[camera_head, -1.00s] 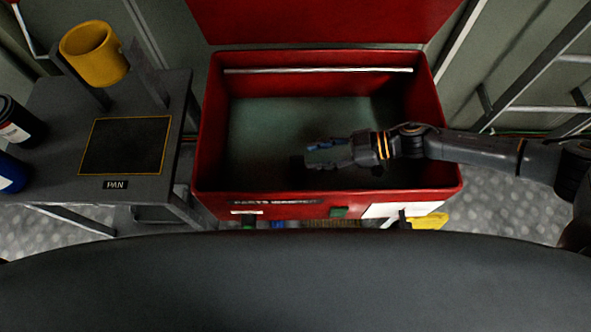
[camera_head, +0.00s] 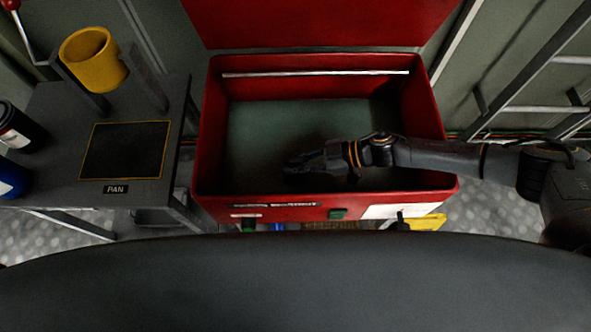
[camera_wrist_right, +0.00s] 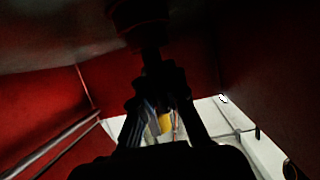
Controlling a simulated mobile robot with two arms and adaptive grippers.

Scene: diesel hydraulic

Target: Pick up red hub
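My right gripper (camera_head: 308,165) is down inside the red bin (camera_head: 208,150), in the shadow near its front wall. In the right wrist view its dark fingers (camera_wrist_right: 158,82) converge towards a thin dark stem. The stem leads to a dark rounded piece (camera_wrist_right: 138,20) with a faint reddish tint at the top edge; this may be the red hub, but it is too dark to be sure. I cannot tell whether the fingers touch the stem or are shut on it. No clearly red hub shows in the head view. My left gripper is out of view.
The bin's red lid (camera_head: 320,22) stands open behind it. The left part of the bin floor (camera_head: 255,130) is bare. A dark table (camera_head: 65,110) at left holds a yellow cup (camera_head: 92,58), a black pan area (camera_head: 125,150) and bottles. A ladder (camera_head: 540,75) leans at right.

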